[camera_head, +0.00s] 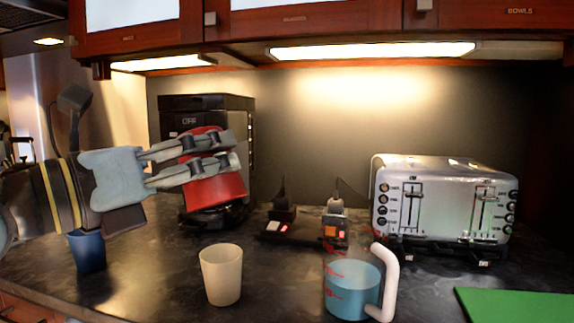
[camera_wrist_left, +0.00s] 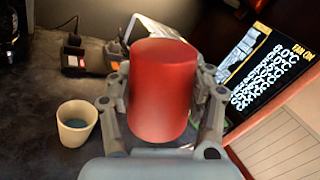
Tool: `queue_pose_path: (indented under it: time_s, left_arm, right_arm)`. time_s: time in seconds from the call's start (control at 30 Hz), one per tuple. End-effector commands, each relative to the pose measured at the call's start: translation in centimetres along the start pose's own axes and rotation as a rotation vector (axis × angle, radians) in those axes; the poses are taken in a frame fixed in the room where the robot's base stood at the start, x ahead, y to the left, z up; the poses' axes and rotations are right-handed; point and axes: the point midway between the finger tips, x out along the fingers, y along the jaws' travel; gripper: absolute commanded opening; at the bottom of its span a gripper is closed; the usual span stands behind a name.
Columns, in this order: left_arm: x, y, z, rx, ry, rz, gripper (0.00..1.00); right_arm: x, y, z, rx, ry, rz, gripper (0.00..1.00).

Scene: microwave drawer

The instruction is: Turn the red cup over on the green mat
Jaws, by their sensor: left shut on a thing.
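The red cup (camera_head: 217,188) is held in the air by my left gripper (camera_head: 230,152), to the left of the counter's middle, in front of a black appliance. In the left wrist view the red cup (camera_wrist_left: 162,95) sits between the two fingers (camera_wrist_left: 162,88), one on each side. I cannot tell for sure which end is its opening. The green mat (camera_head: 515,305) lies flat on the counter at the lower right of the head view, bare where it shows and well apart from the cup. My right gripper is not in view.
A white cup (camera_head: 221,275), a blue measuring jug (camera_head: 352,290) with a white handle and a dark blue cup (camera_head: 87,252) stand on the counter. A silver toaster (camera_head: 445,205) stands behind the mat. A black appliance (camera_head: 207,102) is at the back left. Wooden cabinets (camera_head: 310,20) hang above.

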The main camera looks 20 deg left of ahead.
Motion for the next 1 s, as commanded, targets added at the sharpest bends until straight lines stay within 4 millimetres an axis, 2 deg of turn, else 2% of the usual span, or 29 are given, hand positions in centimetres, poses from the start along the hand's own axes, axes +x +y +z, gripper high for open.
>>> queue_pose_path:
  time_s: [0.3,0.5,0.63,1.0]
  left_arm:
    - [0.0,0.0,0.0,0.050,-0.001,-0.005,0.18]
    - [0.0,0.1,-0.1,0.380,-0.002,-0.029,0.18]
    - [0.0,0.0,0.0,0.520,-0.003,-0.040,0.18]
    - [0.1,-0.1,0.3,0.524,-0.001,-0.044,0.18]
  right_arm:
    - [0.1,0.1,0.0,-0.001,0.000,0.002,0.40]
    - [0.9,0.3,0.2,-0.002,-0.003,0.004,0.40]
    - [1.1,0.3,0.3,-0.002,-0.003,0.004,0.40]
    - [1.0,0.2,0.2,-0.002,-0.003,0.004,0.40]
